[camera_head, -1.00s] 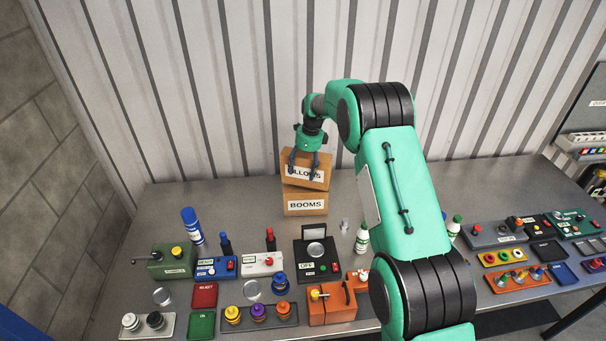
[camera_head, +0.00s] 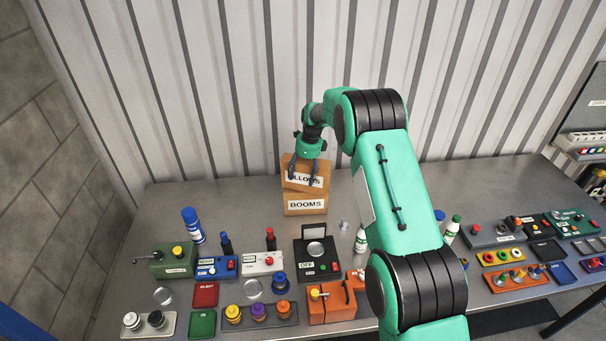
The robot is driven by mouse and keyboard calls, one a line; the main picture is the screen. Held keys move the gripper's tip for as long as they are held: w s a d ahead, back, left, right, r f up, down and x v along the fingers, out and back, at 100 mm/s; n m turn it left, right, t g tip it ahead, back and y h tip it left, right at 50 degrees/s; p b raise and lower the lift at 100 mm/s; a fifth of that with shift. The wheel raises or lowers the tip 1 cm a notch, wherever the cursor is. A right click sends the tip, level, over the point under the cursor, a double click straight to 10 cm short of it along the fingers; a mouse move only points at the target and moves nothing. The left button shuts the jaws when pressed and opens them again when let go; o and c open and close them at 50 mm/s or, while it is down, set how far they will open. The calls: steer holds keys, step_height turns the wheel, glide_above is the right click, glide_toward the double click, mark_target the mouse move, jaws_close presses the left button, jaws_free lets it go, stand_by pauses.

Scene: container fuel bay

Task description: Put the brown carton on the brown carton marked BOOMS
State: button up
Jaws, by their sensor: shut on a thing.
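The brown carton (camera_head: 291,183) is tilted a little; its label is partly covered by the gripper and reads "..LLOWS". It sits right above the brown carton marked BOOMS (camera_head: 306,212), which stands on the bench near the back wall. In this view its lower edge meets the top of the BOOMS carton; I cannot tell whether its weight rests there. My gripper (camera_head: 303,180) is shut on the upper carton, with its fingers over the front face.
The grey metal bench (camera_head: 225,205) is clear around the cartons. The corrugated wall (camera_head: 230,90) is behind.

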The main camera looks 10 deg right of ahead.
mark_target(307, 163)
stand_by(0.3)
steer(key=o, duration=1.5)
steer(key=shift+f, duration=0.1)
steer(key=r, duration=0.4)
steer(key=d+r+b, duration=0.1)
steer(key=r, duration=0.7)
steer(key=shift+s+d+r+b, duration=0.1)
steer(key=shift+s+d+b, duration=0.2)
steer(key=shift+s, duration=0.1)
